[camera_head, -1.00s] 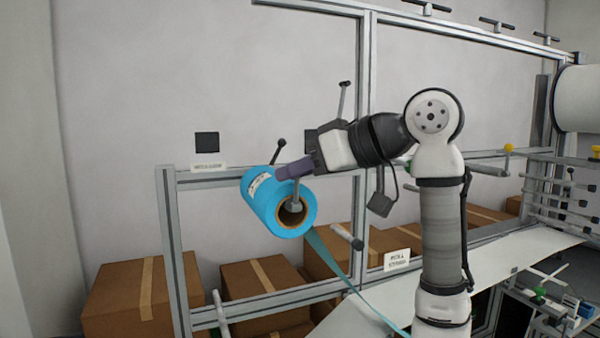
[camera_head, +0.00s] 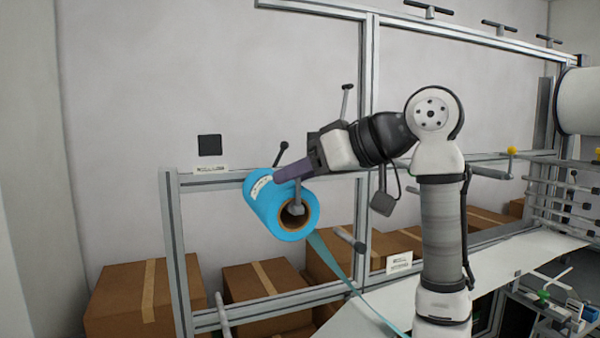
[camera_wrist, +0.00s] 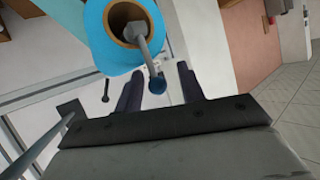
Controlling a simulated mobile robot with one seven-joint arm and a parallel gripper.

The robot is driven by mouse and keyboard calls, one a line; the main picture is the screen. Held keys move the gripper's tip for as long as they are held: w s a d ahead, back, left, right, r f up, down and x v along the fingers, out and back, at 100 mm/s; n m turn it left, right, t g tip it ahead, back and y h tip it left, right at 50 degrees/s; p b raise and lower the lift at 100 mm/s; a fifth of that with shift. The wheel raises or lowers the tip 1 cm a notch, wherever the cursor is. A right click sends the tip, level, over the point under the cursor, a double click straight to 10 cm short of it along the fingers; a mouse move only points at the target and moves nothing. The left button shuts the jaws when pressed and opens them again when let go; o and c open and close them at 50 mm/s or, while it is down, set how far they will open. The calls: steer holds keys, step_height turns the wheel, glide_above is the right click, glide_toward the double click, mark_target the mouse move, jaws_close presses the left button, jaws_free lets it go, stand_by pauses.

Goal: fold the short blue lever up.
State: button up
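The short lever is a grey bar with a dark blue ball knob (camera_wrist: 157,84). In the wrist view its bar (camera_wrist: 148,58) runs from the core of the blue roll (camera_wrist: 93,20) to the knob, which appears in the gap between my two fingers. In the head view the lever (camera_head: 297,192) stands up from the hub at the core of the blue roll (camera_head: 262,212), and its knob is hidden at my fingers. My gripper (camera_head: 277,177) is open at the roll's upper edge. I cannot tell whether a finger touches the knob.
A grey frame (camera_head: 176,255) stands around the roll. A teal web (camera_head: 335,262) runs from the roll to the lower right. Cardboard boxes (camera_head: 125,300) stand behind.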

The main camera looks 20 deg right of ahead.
steer(key=b+v, duration=0.2)
steer(key=v, duration=1.1)
steer(key=shift+s+d+r+b, duration=0.2)
steer(key=shift+s+d+b, duration=0.05)
steer(key=shift+s+b, duration=0.1)
